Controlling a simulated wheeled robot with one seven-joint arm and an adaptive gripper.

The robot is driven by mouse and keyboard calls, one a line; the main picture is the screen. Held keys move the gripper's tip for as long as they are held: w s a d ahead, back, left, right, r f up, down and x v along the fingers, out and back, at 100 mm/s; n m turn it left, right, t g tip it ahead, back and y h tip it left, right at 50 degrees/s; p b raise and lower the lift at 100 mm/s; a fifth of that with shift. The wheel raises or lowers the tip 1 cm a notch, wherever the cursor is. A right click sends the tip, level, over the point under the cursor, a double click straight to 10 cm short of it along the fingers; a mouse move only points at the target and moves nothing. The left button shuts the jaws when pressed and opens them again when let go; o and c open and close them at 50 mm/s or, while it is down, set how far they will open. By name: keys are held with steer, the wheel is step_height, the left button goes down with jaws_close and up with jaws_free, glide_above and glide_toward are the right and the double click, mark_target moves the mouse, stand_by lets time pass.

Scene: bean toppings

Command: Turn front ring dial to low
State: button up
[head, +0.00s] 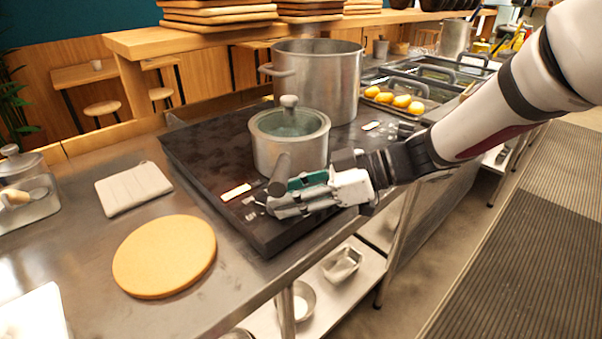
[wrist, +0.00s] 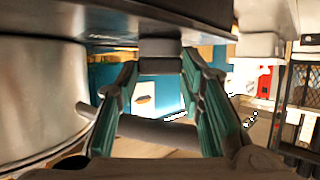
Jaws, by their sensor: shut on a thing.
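My gripper (head: 278,203) is at the front edge of the dark cooktop (head: 213,152), low beside the small lidded pot (head: 290,150). In the wrist view a small grey dial (wrist: 160,56) sits against the dark surface, between the tips of my gripper (wrist: 160,72). The fingers are shut on it. In the head view my gripper hides the dial. The pot's dark handle (head: 279,174) sticks out just above the fingers; it crosses between them in the wrist view (wrist: 160,130). The dial's pointer and setting cannot be read.
A tall pot (head: 318,85) stands behind the small one. A round wooden board (head: 165,256), a grey cloth (head: 133,188) and a glass jar (head: 25,190) are on the steel counter at left. Bare counter lies between board and cooktop.

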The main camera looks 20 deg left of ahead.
steer(key=n+g+p, duration=0.1)
steer(key=n+g+h+p, duration=0.1)
steer(key=shift+w+a+g+p, duration=0.1)
steer(key=shift+w+g+p, duration=0.1)
steer(key=shift+g+p, duration=0.15)
steer(key=shift+w+a+f+n+g+h, duration=0.1)
steer(key=shift+n+g+h, duration=0.4)
steer(key=shift+n, duration=0.15)
steer(key=shift+w+a+n+g+h, duration=0.1)
steer(key=shift+n+g+h, duration=0.4)
steer(key=shift+n, duration=0.15)
steer(key=o, duration=1.2)
steer(key=shift+c, duration=0.2)
steer(key=shift+p, duration=0.3)
steer(key=shift+w+d, duration=0.1)
steer(key=v, duration=1.2)
